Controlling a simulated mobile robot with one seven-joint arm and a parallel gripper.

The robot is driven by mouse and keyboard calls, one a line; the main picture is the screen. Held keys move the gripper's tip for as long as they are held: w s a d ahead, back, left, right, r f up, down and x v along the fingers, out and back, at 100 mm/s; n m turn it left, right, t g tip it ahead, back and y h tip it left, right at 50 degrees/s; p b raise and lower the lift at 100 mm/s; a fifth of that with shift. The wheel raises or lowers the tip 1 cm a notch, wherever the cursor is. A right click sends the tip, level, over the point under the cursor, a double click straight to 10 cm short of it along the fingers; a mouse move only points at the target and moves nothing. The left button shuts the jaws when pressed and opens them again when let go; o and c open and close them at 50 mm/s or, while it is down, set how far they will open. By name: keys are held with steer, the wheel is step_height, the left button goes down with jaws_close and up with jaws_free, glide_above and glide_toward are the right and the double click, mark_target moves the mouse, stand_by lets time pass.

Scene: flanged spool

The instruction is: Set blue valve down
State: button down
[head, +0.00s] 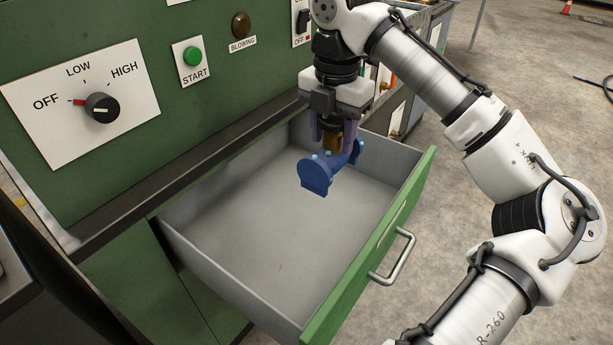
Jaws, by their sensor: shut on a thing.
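The blue valve (316,176) has round flanged ends and a brass-coloured top part (332,137). My gripper (333,136) points down and is shut on the valve near its brass-coloured top. The valve shows over the back part of an open drawer (353,265). The drawer has grey inner walls, a green front and a metal handle (394,258). Its visible floor is bare. I cannot tell how far the valve is above the drawer floor. The far side of the valve is partly hidden by the gripper.
A green cabinet panel above the drawer carries a selector knob (102,108), a green START button (193,56) and a brown BLOWING lamp (241,25). A dark ledge (190,150) runs along the drawer's back. The front and left of the drawer are free.

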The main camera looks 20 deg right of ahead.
step_height(320, 180, down, 19)
steer(key=b, duration=0.2)
steer(key=shift+b, duration=0.4)
steer(key=c, duration=0.7)
jaws_free()
steer(key=shift+f, duration=0.1)
step_height(320, 180, up, 12)
steer(key=shift+r+p, duration=0.15)
steer(key=shift+p, duration=0.65)
